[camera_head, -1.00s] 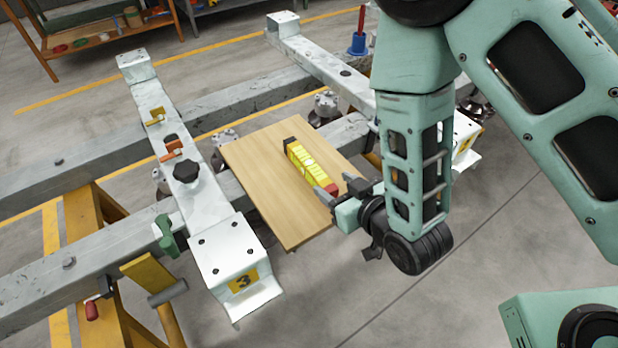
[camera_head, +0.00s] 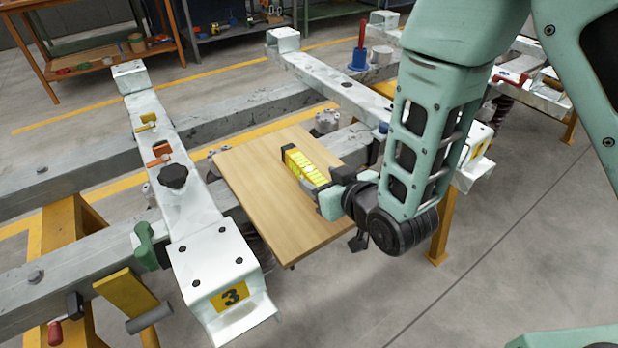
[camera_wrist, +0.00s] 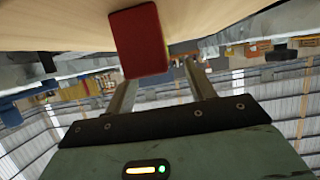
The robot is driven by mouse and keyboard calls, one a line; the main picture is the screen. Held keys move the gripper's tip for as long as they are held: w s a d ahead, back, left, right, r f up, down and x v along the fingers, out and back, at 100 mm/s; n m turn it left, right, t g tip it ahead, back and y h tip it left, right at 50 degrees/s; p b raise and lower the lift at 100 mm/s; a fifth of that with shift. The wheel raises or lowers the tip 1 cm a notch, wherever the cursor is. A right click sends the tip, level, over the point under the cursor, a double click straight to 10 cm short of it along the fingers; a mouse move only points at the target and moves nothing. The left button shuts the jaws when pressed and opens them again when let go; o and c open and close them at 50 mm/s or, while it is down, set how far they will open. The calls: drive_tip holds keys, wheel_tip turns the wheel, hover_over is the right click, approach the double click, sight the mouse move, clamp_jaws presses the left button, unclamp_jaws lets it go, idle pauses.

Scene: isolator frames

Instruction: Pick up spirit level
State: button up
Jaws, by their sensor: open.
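The spirit level (camera_head: 305,168) is a yellow bar with dark and red ends. It lies on the light wooden board (camera_head: 262,205), right of the board's middle. My gripper (camera_head: 328,187) is at the level's near end, low over the board, and hides that end in the head view. In the wrist view the level's red end face (camera_wrist: 139,42) is large and close, in front of the open fingers (camera_wrist: 160,80). I cannot tell whether the fingers reach alongside the level.
The board lies across grey metal beams. A white crossbeam marked 3 (camera_head: 205,240) runs on its left, with a black knob (camera_head: 173,176) and clamps. A second white beam (camera_head: 325,72) runs behind it. A blue and red tool (camera_head: 359,55) stands at the back.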

sight(314, 174)
drive_tip(key=shift+x, duration=1.75)
drive_tip(key=shift+w+d, duration=0.1)
drive_tip(key=shift+d, duration=0.05)
clamp_jaws()
drive_tip(key=shift+r, duration=0.1)
